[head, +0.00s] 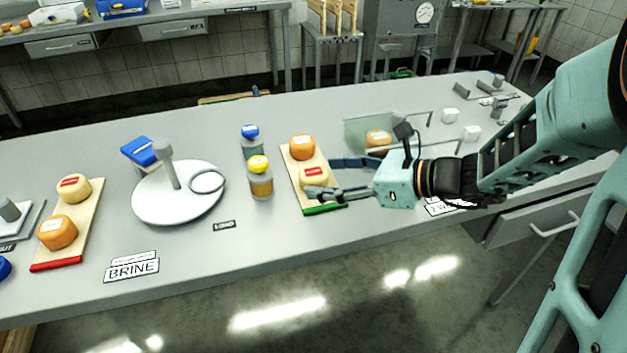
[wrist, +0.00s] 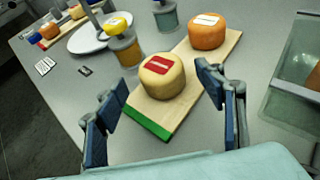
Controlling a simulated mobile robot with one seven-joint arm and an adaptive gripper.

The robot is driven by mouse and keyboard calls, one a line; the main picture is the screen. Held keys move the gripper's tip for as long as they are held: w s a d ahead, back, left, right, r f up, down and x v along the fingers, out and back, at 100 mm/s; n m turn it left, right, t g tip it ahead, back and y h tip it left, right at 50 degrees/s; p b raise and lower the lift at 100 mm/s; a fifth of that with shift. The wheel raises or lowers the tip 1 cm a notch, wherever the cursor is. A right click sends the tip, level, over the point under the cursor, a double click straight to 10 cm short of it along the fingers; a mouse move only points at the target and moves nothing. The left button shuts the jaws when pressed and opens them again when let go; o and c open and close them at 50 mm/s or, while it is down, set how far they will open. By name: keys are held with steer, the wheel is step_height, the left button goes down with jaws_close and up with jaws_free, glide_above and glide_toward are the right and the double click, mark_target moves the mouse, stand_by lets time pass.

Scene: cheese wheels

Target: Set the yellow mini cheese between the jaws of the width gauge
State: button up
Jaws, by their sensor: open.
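A yellow mini cheese with a red label (head: 314,178) stands on the green-ended wooden board; it also shows in the wrist view (wrist: 162,78). My gripper (head: 322,178) is open and reaches in from the right. In the wrist view its fingertips (wrist: 160,90) are on either side of the cheese, with visible gaps, and nothing is held. A second yellow cheese with a red label (head: 74,187) is on the red-ended board at left. Small grey blocks (head: 500,108) stand at the far right of the table; I cannot tell for certain which are the gauge jaws.
An orange cheese (head: 302,147) shares the green-ended board (head: 326,209). Bottles with yellow (head: 261,180) and blue (head: 250,143) caps stand just left. A clear-walled container (head: 370,131) with an orange cheese is behind my gripper. White cubes (head: 471,133) lie farther right.

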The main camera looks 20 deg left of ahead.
mark_target(325, 177)
steer(key=x, duration=0.3)
steer(key=shift+w+a+f+b, duration=0.15)
steer(key=shift+a+f+b, duration=0.05)
steer(key=shift+a+b, duration=0.1)
steer(key=c, duration=1.4)
